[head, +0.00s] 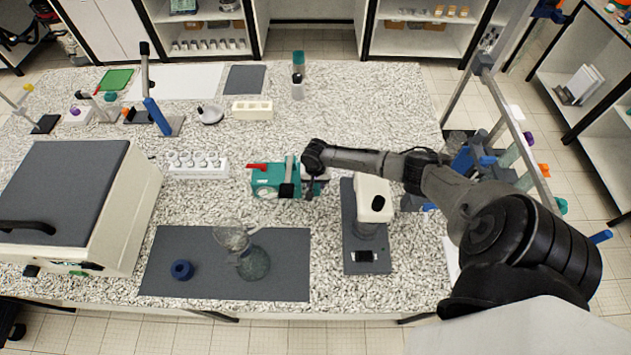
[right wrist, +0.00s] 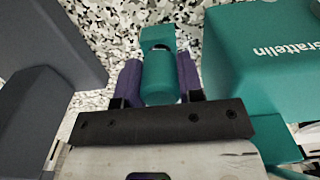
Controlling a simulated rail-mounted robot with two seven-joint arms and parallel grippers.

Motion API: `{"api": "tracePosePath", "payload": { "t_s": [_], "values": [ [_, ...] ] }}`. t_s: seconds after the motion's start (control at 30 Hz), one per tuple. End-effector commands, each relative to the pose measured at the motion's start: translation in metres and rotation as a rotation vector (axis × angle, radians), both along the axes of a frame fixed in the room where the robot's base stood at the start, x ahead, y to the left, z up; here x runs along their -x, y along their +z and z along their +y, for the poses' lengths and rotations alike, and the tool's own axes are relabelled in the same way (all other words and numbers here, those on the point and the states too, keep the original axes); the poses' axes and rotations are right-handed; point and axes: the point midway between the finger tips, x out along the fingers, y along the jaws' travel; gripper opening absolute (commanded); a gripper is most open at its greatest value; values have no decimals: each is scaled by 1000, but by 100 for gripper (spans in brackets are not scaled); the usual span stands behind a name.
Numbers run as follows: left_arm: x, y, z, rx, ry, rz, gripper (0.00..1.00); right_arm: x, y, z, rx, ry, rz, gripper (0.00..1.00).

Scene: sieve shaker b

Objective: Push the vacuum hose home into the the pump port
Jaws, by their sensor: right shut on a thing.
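The teal pump (head: 268,180) stands mid-bench, with a red part on top and a pale upright piece with a black end beside it. Its lettered teal side fills the upper right of the right wrist view (right wrist: 265,60). My right gripper (head: 311,188) is at the pump's right side. In the right wrist view its two dark purple fingers (right wrist: 159,80) are shut on a teal cylindrical piece (right wrist: 159,78), with a teal block beyond it. I cannot tell whether this piece is the vacuum hose's end. The port is not clearly visible. My left gripper is out of view.
A white microscope-like instrument (head: 372,205) stands on a dark mat right of the pump, under my right arm. Glassware (head: 252,262) and a blue ring (head: 181,270) are on the front grey mat (head: 215,290). A white rack (head: 198,168) is left of the pump.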

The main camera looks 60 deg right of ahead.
Motion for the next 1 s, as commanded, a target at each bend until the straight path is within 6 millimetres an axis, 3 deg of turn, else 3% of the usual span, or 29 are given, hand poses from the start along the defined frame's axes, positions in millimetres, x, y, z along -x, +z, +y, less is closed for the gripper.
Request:
{"api": "tracePosePath", "payload": {
  "t_s": [1.0],
  "values": [
    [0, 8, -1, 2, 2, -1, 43, 0, 1, 1, -2, -1, 0, 0]
  ]
}}
